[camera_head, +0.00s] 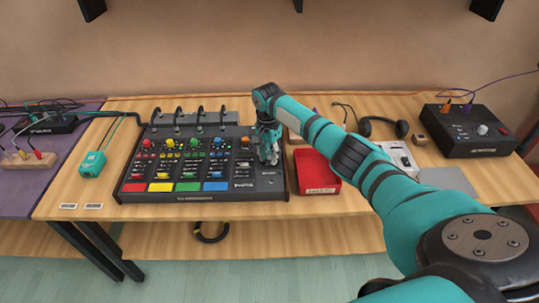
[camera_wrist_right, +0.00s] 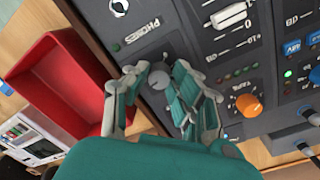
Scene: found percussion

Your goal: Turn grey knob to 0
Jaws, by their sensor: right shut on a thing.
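The grey knob (camera_wrist_right: 158,79) sits on the dark panel of the mixer (camera_head: 150,190), near the printed word PHONES. Its pointer mark is too small to read. My right gripper (camera_wrist_right: 157,72) has its fingers on either side of the knob and is shut on it. In the head view the right gripper (camera_head: 269,156) reaches down onto the right end of the mixer and hides the knob. My left gripper is not in view.
A red tray (camera_head: 318,190) stands close to the mixer's right side. An orange knob (camera_wrist_right: 249,105) and a white fader (camera_wrist_right: 229,16) are near the gripper. Headphones (camera_head: 402,128) and a black box (camera_head: 470,145) lie farther right. A teal box (camera_head: 92,163) is left.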

